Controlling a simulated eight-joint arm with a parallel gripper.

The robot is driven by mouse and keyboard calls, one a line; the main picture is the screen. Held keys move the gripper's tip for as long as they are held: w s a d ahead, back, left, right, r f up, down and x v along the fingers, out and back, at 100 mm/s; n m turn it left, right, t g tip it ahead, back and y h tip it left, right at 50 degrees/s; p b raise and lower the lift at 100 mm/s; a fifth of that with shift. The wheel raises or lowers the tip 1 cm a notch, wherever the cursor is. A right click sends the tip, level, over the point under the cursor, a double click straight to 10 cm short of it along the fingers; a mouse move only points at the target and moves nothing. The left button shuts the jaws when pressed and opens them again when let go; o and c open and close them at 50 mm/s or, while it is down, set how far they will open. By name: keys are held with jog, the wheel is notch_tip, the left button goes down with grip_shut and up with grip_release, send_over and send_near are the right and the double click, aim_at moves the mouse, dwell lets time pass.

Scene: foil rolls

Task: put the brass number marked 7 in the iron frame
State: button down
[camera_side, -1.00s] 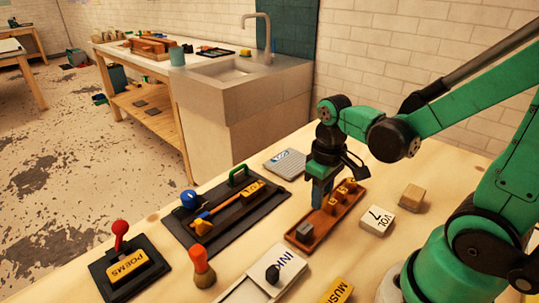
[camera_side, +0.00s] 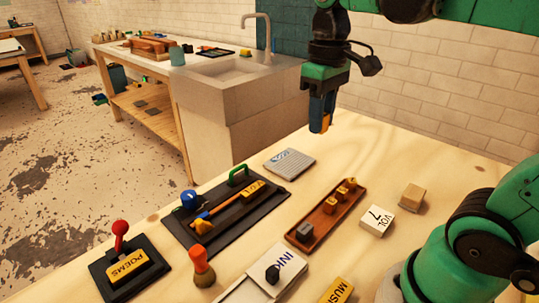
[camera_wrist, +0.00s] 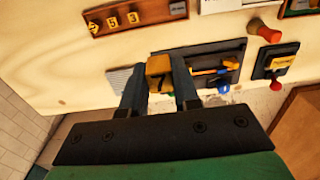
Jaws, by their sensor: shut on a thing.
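My gripper (camera_side: 322,112) is raised above the far part of the table, shut on a small brass number (camera_side: 326,122). In the wrist view, the brass number (camera_wrist: 159,68) sits between the fingertips of my gripper (camera_wrist: 161,78); its mark cannot be read. The iron frame appears to be the dark flat frame (camera_side: 240,222) on the table, left of and below my gripper in the side view. It carries a labelled brass piece, an orange bar, a blue knob and a green handle. It also shows in the wrist view (camera_wrist: 233,58), beyond the fingers and partly hidden.
A reddish wooden tray (camera_side: 318,220) holds several brass numbers and a grey block. A white VOL 7 block (camera_side: 377,221) and wooden block (camera_side: 412,196) lie right of it. A grey pad (camera_side: 289,162), red-knobbed POEMS plate (camera_side: 107,272) and orange-handled tool (camera_side: 203,272) are around the frame.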

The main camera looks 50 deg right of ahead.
jog(key=w+a+r, duration=0.1)
jog(key=w+a, duration=0.3)
jog(key=w, duration=0.3)
send_over(230, 213)
jog(key=f, duration=0.1)
notch_tip(230, 213, down, 20)
jog(key=shift+f, duration=0.15)
jog(key=shift+f, duration=0.15)
jog(key=c, duration=0.9)
grip_release()
